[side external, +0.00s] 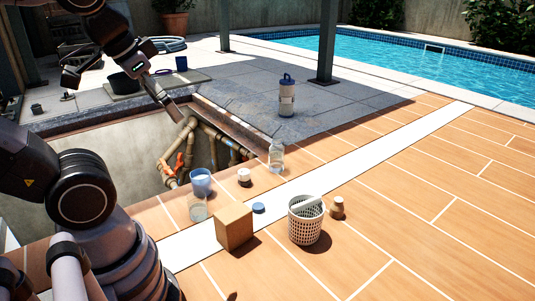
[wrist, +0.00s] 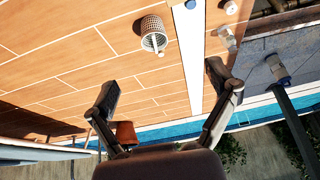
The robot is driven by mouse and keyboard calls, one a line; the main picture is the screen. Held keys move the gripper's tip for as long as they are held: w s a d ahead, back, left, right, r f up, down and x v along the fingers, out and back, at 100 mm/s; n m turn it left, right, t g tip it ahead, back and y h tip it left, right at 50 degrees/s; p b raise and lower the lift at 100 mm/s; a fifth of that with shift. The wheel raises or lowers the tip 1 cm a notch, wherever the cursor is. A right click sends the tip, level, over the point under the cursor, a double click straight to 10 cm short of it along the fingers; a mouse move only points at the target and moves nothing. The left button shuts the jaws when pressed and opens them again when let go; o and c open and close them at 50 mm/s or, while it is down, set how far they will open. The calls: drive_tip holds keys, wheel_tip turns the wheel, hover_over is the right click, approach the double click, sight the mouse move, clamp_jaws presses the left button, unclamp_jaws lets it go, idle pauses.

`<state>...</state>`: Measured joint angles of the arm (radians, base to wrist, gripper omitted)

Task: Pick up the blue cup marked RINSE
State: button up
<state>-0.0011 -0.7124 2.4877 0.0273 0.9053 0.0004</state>
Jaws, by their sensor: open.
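Two blue cups show in the side view. A light blue cup (side external: 201,182) stands upright on the orange tiles at the pit's near edge, partly behind a clear glass (side external: 197,208). A smaller dark blue cup (side external: 181,63) stands on a board across the pit. I cannot read RINSE on either. My gripper (side external: 122,92) is at the upper left of the side view, raised and apart from both cups. In the wrist view my gripper (wrist: 162,86) has its fingers spread wide with nothing between them. I make out neither cup there.
A cardboard box (side external: 234,227), white basket (side external: 305,220), blue lid (side external: 258,208), small jars (side external: 244,177) and clear bottle (side external: 276,156) stand around the light blue cup. The pit holds pipes (side external: 180,155). A blue-lidded jug (side external: 286,97) stands beyond. Tiles at right are clear.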

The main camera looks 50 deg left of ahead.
drive_tip(key=w+a+f+m+g+y, duration=0.65)
drive_tip(key=w+a+f+g, duration=0.25)
drive_tip(key=w+a+f, duration=0.5)
drive_tip(key=w+a+f+m+y, duration=0.3)
drive_tip(key=w+f+m+y, duration=0.1)
drive_tip(key=f, duration=0.7)
drive_tip(key=m+y, duration=0.2)
drive_tip(key=m, duration=0.2)
approach(197, 184)
drive_tip(key=w, duration=0.1)
drive_tip(key=w+f, duration=0.1)
drive_tip(key=shift+w+a+f, duration=0.2)
drive_tip(key=shift+w+a, duration=0.1)
drive_tip(key=shift+a, duration=0.05)
drive_tip(key=shift+a+f+y, duration=0.15)
drive_tip(key=shift+f+y, duration=0.1)
drive_tip(key=shift+f, duration=0.05)
drive_tip(key=x, duration=1.3)
drive_tip(key=shift+s+a+f, duration=0.1)
drive_tip(key=shift+a+f, duration=0.1)
drive_tip(key=shift+f, duration=0.05)
drive_tip(key=c, duration=1.1)
